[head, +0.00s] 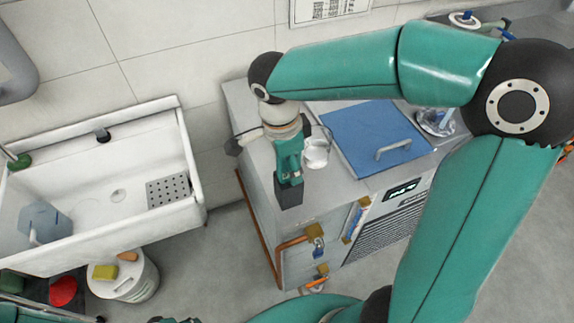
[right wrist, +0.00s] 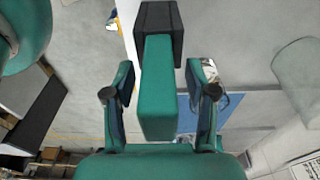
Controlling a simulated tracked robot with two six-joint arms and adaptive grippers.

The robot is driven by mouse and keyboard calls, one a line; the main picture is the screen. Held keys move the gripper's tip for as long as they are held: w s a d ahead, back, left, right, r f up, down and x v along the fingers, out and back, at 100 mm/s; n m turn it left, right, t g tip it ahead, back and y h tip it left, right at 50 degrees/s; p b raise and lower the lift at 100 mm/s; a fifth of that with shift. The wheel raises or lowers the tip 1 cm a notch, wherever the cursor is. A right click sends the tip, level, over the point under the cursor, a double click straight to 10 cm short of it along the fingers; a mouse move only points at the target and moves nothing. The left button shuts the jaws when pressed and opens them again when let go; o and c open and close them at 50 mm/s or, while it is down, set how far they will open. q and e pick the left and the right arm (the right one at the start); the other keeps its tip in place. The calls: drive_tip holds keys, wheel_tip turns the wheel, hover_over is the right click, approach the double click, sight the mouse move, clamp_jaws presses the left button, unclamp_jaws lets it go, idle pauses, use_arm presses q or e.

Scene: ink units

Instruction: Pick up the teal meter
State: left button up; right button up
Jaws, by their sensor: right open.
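The teal meter (right wrist: 156,85) is a long teal block with a dark end. In the right wrist view it lies between the two fingers of my right gripper (right wrist: 160,78), with a visible gap on each side. The fingers are open. In the head view the meter (head: 289,192) shows its dark end near the front left of the grey cabinet top, and my right gripper (head: 285,148) is over its teal part. I cannot tell whether the meter touches the cabinet. My left gripper does not show clearly.
A blue lid (head: 365,132) with a handle covers part of the grey cabinet (head: 240,98). A white cup (head: 316,153) stands close to the right of my gripper. A glass vessel (head: 436,122) stands farther right. A white sink (head: 100,180) is at left, above a bucket (head: 140,284).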

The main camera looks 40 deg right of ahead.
clamp_jaws()
drive_tip(key=shift+r, duration=0.2)
idle(0.3)
